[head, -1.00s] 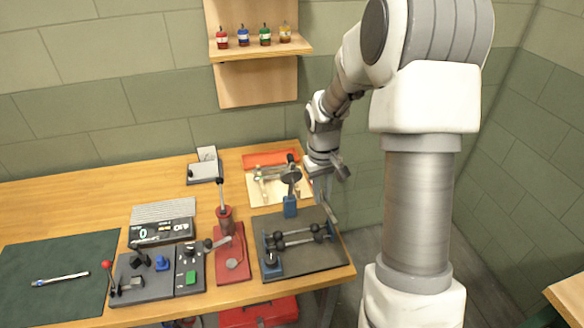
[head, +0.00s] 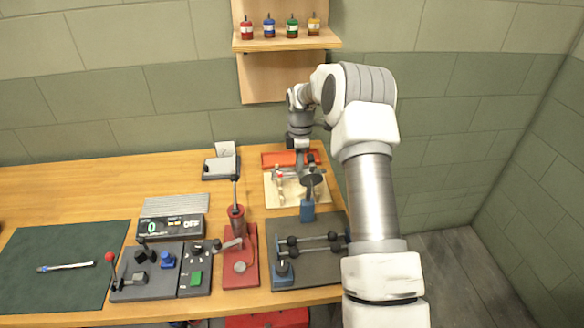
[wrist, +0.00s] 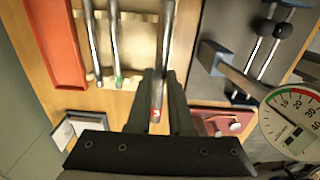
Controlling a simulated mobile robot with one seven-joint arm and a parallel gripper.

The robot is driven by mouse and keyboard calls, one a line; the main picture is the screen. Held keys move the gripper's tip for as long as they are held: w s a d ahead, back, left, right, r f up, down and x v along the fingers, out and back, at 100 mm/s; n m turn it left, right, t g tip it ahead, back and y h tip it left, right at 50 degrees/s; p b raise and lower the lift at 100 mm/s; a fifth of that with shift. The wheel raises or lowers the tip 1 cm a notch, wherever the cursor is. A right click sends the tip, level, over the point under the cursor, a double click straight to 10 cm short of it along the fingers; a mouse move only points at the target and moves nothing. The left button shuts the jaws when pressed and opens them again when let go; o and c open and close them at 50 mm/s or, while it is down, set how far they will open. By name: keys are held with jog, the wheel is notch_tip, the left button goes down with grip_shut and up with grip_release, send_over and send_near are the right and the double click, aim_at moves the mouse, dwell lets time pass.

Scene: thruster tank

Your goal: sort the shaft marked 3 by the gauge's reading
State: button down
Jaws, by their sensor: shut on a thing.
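My gripper (wrist: 160,82) is shut on a steel shaft (wrist: 165,42) with a red mark near its end; I cannot read the numeral surely. In the head view my gripper (head: 303,168) is over the pale wooden rack (head: 272,203), partly hidden. Two other shafts lie on the rack in the wrist view: one with a green mark (wrist: 115,45) and one (wrist: 93,42) left of it. I cannot tell whether the held shaft is clear of the rack. The dial gauge (wrist: 290,120) has a white face; in the head view it shows as a dark disc (head: 314,180) on a blue stand.
A red-orange tray (head: 280,159) lies behind the rack. A dark plate with bars and black knobs (head: 310,280) is in front. A red press (head: 238,262), a control box (head: 140,291) and a display reading 0 (head: 170,227) stand left. A green mat (head: 60,290) holds another rod.

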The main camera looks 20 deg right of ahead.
jog(key=shift+f+b, duration=2.4)
jog(key=shift+f, duration=1.75)
jog(key=c, duration=0.7)
grip_release()
jog(key=shift+c, duration=0.2)
notch_tip(320, 180, up, 17)
jog(key=shift+r, duration=0.2)
jog(key=shift+s+r, duration=0.1)
